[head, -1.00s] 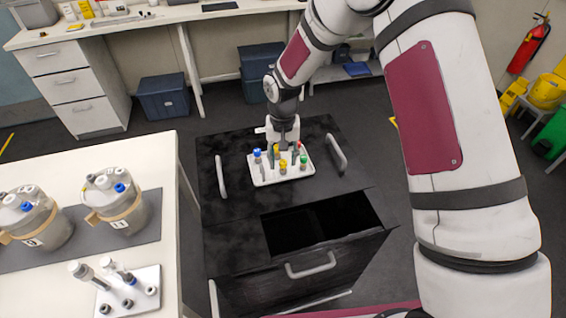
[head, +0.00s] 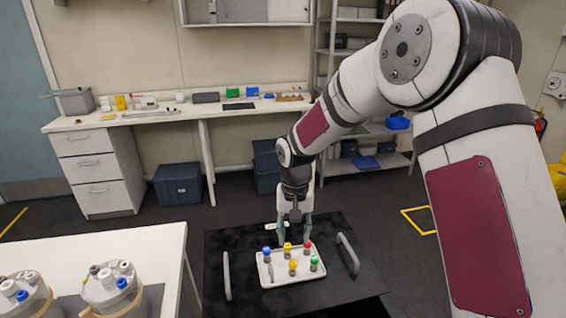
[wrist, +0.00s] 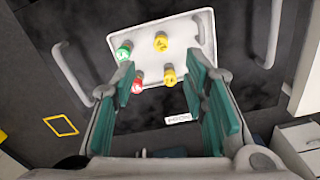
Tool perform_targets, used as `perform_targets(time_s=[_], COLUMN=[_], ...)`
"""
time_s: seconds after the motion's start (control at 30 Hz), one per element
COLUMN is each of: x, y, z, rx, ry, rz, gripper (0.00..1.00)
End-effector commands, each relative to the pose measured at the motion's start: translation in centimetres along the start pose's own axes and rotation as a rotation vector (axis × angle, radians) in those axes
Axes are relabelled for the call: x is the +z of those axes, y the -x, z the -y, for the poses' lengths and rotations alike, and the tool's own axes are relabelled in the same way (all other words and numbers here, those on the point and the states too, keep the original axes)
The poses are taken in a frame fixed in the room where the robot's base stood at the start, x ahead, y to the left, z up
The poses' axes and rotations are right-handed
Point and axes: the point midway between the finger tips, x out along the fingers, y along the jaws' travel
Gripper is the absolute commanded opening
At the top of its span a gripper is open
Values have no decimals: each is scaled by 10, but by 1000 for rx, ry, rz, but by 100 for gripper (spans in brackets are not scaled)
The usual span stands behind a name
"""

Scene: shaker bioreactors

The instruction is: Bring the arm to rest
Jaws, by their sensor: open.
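My gripper (head: 294,236) hangs pointing down just behind the white tray in the head view. Its two teal-padded fingers (wrist: 163,82) are spread apart, with nothing held between them. The white tray (head: 275,280) lies on the black top of a cart (head: 240,246). It holds several small vials with coloured caps: blue (head: 266,251), yellow (head: 287,248), red (head: 307,246), another yellow (head: 293,266) and green (head: 314,264). The wrist view shows green, red and two yellow caps near the fingers; the blue cap does not show there.
The cart has upright handles at left (head: 227,276) and right (head: 347,254). A white table (head: 130,247) with lidded vessels (head: 112,288) stands at left. A long bench (head: 150,117) runs along the back wall. Dark bins (head: 178,184) sit on the floor.

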Motion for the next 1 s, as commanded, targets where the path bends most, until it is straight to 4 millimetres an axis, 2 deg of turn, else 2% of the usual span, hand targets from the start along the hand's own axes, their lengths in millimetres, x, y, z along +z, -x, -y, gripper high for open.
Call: perform_targets(time_s=[0.17, 0.27, 0.4, 0.6, 0.8, 1.0], x=[10, 25, 52, 98, 152, 209], y=[47, 84, 130, 182, 218, 238], z=[-21, -38, -63, -96, -124, -146], rx=[9, 16, 25, 30, 26, 12], ry=[10, 19, 29, 34, 38, 42], rz=[-54, -95, -150, -228, -305, -384], gripper=[40, 40, 40, 40, 40, 40])
